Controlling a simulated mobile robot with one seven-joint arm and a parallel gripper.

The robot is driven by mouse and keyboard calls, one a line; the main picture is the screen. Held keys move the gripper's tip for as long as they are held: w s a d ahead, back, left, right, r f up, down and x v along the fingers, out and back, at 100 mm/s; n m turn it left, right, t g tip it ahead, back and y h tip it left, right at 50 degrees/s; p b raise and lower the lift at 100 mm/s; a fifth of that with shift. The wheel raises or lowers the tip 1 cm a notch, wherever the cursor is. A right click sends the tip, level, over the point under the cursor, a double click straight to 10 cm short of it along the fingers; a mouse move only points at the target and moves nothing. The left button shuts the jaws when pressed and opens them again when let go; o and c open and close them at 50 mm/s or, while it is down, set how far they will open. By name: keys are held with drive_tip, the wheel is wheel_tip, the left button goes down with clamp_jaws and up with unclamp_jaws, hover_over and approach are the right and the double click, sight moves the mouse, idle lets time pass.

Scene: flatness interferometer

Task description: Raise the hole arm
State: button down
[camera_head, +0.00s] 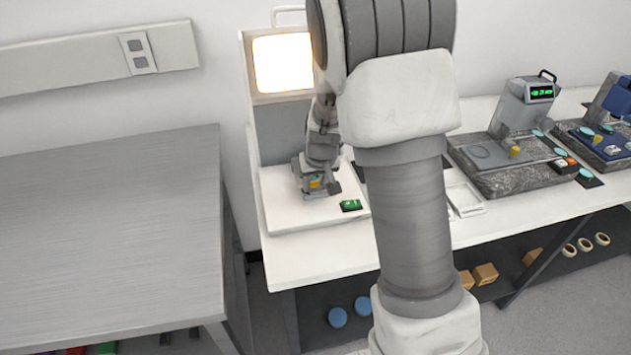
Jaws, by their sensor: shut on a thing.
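The flatness interferometer (248,95) stands at the back left end of the white bench, with a bright lit screen (283,63) above a white base (285,208). My gripper (317,188) is low over this base, below the screen. It is shut on a small part that appears to be the hole arm, mostly hidden by my fingers and wrist. A small yellow-orange spot (315,183) shows between the fingers. The exact angle of the hole arm cannot be made out.
A green-lit black box (350,205) lies right of my gripper on the base. My arm hides the bench's middle. Gauge stands on granite plates (500,170) are at the right. A bare grey table (105,235) fills the left. Boxes, rolls and blue discs (337,317) sit below the bench.

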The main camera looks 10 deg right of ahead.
drive_tip(key=shift+w+r+g+p, duration=0.3)
drive_tip(key=shift+r+g+p, duration=0.5)
drive_tip(key=shift+p, duration=0.85)
drive_tip(key=shift+w+r+g+p, duration=0.25)
drive_tip(key=shift+r+g+p, duration=0.25)
drive_tip(key=shift+r+p, duration=0.85)
drive_tip(key=g+p, duration=0.1)
drive_tip(key=p, duration=0.1)
drive_tip(key=shift+w+r+p, duration=0.35)
drive_tip(key=shift+w, duration=0.05)
drive_tip(key=shift+w+d+r+g+p, duration=0.1)
drive_tip(key=shift+w+r+g+p, duration=0.45)
drive_tip(key=shift+g+p, duration=0.2)
drive_tip(key=shift+w+r, duration=0.85)
drive_tip(key=shift+w, duration=0.15)
drive_tip(key=shift+w+r, duration=0.8)
drive_tip(key=shift+w, duration=0.2)
drive_tip(key=shift+c, duration=2.4)
unclamp_jaws()
drive_tip(key=shift+w+f, duration=0.1)
drive_tip(key=shift+f, duration=0.05)
